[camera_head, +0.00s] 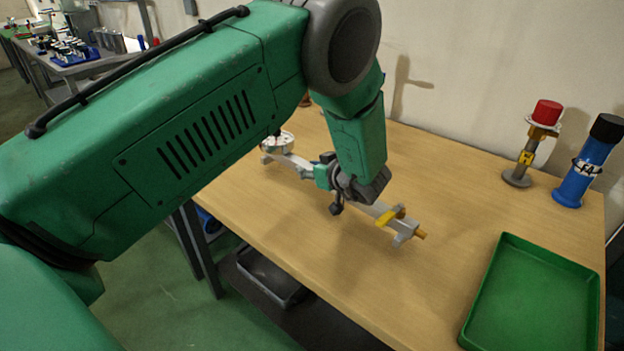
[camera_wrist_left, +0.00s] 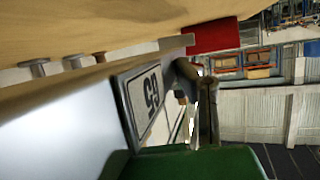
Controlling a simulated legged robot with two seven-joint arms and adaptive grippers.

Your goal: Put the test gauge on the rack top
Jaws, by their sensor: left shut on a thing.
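My left gripper (camera_head: 352,195) points down at the middle of the wooden table. It is shut on a long grey bar-like piece (camera_head: 370,208), whose middle it hides. The bar has a yellow lever and an orange tip at its near right end. A round silver dial-like part (camera_head: 277,143) shows at the bar's far left end, partly behind my arm; I cannot tell if it is the test gauge or if it is joined to the bar. The left wrist view shows a pale plate with black digits (camera_wrist_left: 150,98) close to the camera. I cannot identify the rack top.
A green tray (camera_head: 535,300) lies at the table's front right. A red-capped stand (camera_head: 525,155) and a blue cylinder with a black cap (camera_head: 586,165) stand at the back right near the wall. Table space between bar and tray is clear. A grey bin (camera_head: 270,278) sits below.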

